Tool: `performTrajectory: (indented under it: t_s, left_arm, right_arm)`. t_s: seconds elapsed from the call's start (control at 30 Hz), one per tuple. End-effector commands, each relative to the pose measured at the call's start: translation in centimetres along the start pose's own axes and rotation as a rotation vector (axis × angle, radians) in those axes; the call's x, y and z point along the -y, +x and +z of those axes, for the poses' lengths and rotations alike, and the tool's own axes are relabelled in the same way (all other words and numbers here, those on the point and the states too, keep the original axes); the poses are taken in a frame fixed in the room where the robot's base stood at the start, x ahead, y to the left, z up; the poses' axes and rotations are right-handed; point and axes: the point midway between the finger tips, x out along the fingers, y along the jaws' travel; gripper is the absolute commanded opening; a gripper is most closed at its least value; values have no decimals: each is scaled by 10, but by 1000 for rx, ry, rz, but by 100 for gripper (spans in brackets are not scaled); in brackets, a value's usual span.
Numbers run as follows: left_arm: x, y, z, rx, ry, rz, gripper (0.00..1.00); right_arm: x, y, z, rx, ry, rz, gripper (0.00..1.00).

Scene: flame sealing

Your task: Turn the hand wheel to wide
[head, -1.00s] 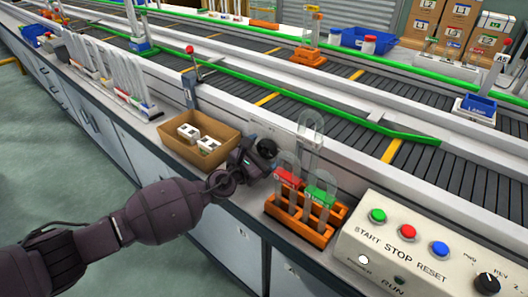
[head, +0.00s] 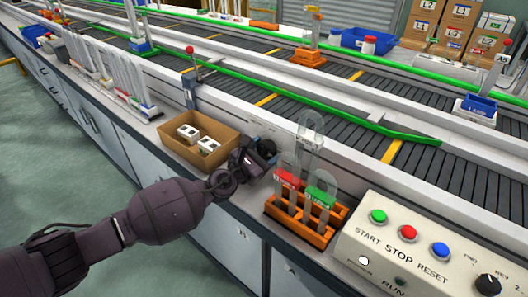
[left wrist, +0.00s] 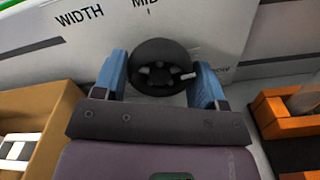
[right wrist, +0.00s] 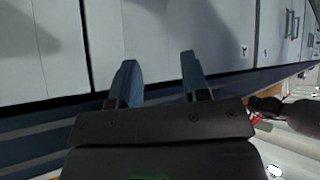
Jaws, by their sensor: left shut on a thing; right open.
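The black hand wheel (left wrist: 160,68) is on the pale panel of the conveyor side. In the left wrist view a small light handle peg points to the right on it. The panel above it reads WIDTH and MID; the rest of the lettering is cut off. My left gripper (left wrist: 163,82) has its blue fingers on either side of the wheel and is shut on it. In the head view the wheel (head: 266,149) is at the tip of my left gripper and partly hidden. My right gripper (right wrist: 155,78) is open and empty, in front of white cabinet doors.
A cardboard box (head: 178,149) with white parts stands left of the left gripper. An orange rack (head: 292,226) with red and green topped pouches stands close on its right. A control box (head: 350,245) with buttons is further right.

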Motion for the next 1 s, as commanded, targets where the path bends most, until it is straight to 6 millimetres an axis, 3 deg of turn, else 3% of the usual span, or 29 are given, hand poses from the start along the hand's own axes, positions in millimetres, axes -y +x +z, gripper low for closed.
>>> performTrajectory:
  t_s: [0.6, 1.0]
  left_arm:
    - [0, 0, -1, -1, -423, 2, 41]
    - [0, 0, -1, -1, -566, 1, 41]
  right_arm:
    - [1, 2, -8, -16, -1, -2, 43]
    - [0, 2, -3, -6, -1, -2, 43]
